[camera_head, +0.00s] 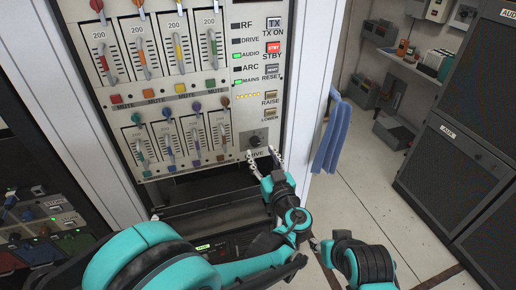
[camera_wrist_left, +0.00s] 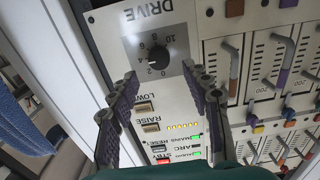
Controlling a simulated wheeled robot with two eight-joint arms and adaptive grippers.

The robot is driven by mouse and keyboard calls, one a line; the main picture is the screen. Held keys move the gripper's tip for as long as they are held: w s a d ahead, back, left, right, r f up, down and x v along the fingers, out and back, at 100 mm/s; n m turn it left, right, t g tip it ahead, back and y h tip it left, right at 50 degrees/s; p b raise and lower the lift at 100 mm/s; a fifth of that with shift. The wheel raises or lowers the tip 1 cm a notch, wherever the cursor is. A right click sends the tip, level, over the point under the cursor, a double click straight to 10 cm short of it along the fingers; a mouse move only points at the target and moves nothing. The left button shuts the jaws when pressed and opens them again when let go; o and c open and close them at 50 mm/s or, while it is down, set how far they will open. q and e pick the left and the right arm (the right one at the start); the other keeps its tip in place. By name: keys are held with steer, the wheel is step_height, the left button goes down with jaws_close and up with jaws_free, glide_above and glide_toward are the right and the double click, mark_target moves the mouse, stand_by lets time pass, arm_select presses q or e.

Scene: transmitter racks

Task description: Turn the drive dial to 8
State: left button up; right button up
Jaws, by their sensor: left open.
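The drive dial is a small black knob (camera_head: 254,141) at the lower right of the rack's white panel, above the partly covered word DRIVE. In the left wrist view the dial (camera_wrist_left: 147,55) shows on a dark square plate with a scale from 0 to 10. Its pointer seems to be near 4, but it is too small to be sure. My left gripper (camera_head: 262,152) is open, its fingertips just below the dial in the head view. In the left wrist view its two fingers (camera_wrist_left: 159,72) are spread on either side of the dial, apparently not touching it.
Coloured sliders (camera_head: 180,135) fill the panel left of the dial. RAISE and LOWER buttons (camera_head: 270,106) sit above it, with STBY and RESET higher up. A blue cloth (camera_head: 333,135) hangs right of the rack. Open floor (camera_head: 365,200) lies to the right, before dark cabinets (camera_head: 450,180).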

mark_target(257, 144)
arm_select(q)
steer(key=b+x, duration=0.1)
steer(key=x, duration=0.3)
steer(key=shift+w+a, duration=0.1)
steer(key=shift+w, duration=0.3)
jaws_close()
steer(key=shift+m, duration=0.3)
steer(key=m, duration=0.3)
steer(key=shift+m, duration=0.3)
steer(key=m, duration=0.4)
steer(key=shift+m, duration=0.3)
steer(key=m, duration=0.4)
steer(key=shift+f+m, duration=0.1)
steer(key=shift+m, duration=2.4)
